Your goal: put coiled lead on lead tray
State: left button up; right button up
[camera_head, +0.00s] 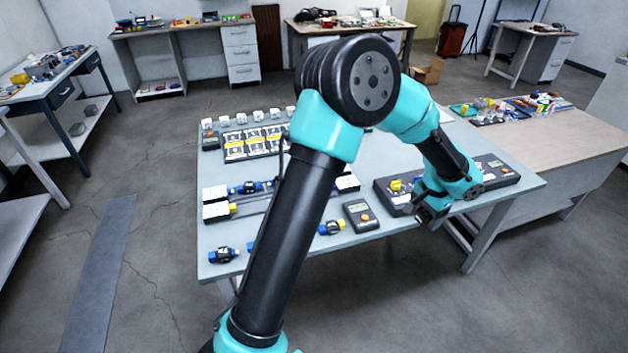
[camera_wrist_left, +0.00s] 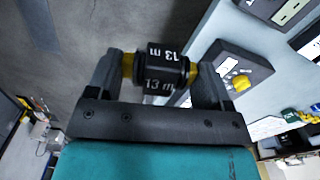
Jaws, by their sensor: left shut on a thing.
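My left gripper (camera_head: 430,214) is over the right front part of the table, by the front edge of a dark grey panel. Long low trays with white end blocks (camera_head: 216,211) lie at the left, partly behind my arm; I cannot tell for certain which is the lead tray. My right gripper is not in view.

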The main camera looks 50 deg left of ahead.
pick_arm(q)
jog(key=s+a+f+m, duration=0.1)
jog(key=a+m, duration=0.2)
jog(key=a, duration=0.3)
jog(key=a+f+m, duration=0.2)
jog(key=a+m, duration=0.2)
jog(key=a, duration=0.3)
jog(key=s+a+f+m, duration=0.1)
jog(key=a+f+m, duration=0.1)
jog(key=a, duration=0.4)
jog(key=shift+s+a+m, duration=0.2)
jog(key=shift+s+m, duration=0.1)
jog(key=shift+m, duration=0.4)
jog(key=s+a+f+m, duration=0.1)
jog(key=s+a+m, duration=0.1)
jog(key=a, duration=0.3)
jog(key=s+a+f+m, duration=0.1)
jog(key=s+a+m, duration=0.2)
jog(key=a+m, duration=0.1)
jog(key=s+a+f+m, duration=0.1)
jog(key=s+a+m, duration=0.2)
jog(key=a, duration=0.3)
jog(key=shift+a+f+m, duration=0.25)
jog(key=shift+a+m, duration=0.05)
jog(key=shift+w, duration=0.1)
